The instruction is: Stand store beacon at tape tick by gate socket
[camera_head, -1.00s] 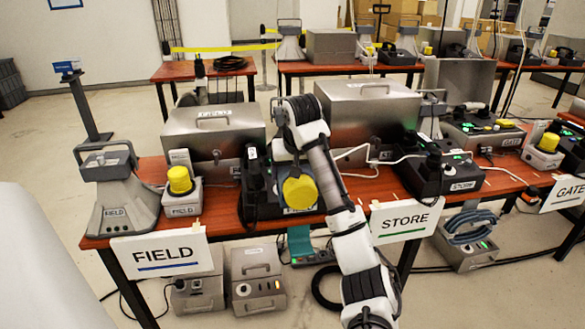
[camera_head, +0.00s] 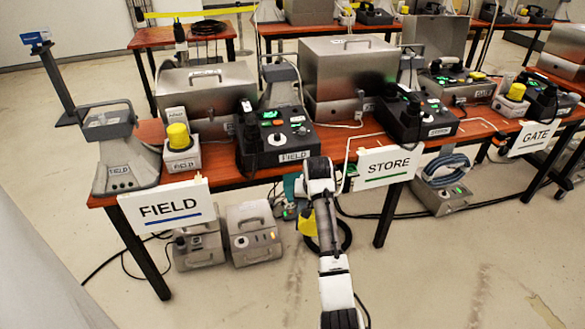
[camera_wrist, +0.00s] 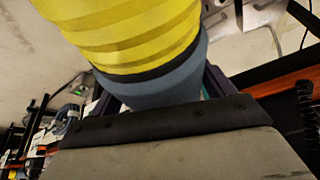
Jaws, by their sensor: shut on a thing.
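In the wrist view my gripper (camera_wrist: 165,108) is shut on the store beacon (camera_wrist: 130,30), a ribbed yellow dome on a grey base. In the head view my arm hides most of the beacon; a bit of yellow (camera_head: 306,224) shows beside the arm, below and in front of the table edge. The GATE sign (camera_head: 532,138) hangs at the right of the table front. I cannot make out the gate socket or the tape tick by it. White tape lines (camera_head: 478,121) lie on the table between the store and gate equipment.
The FIELD beacon (camera_head: 178,136) stands at the left and another yellow-topped beacon (camera_head: 516,92) near the gate equipment. The store console (camera_head: 418,120) and FIELD console (camera_head: 275,142) crowd the table. Grey cases (camera_head: 253,235) sit on the floor below. Floor at front right is clear.

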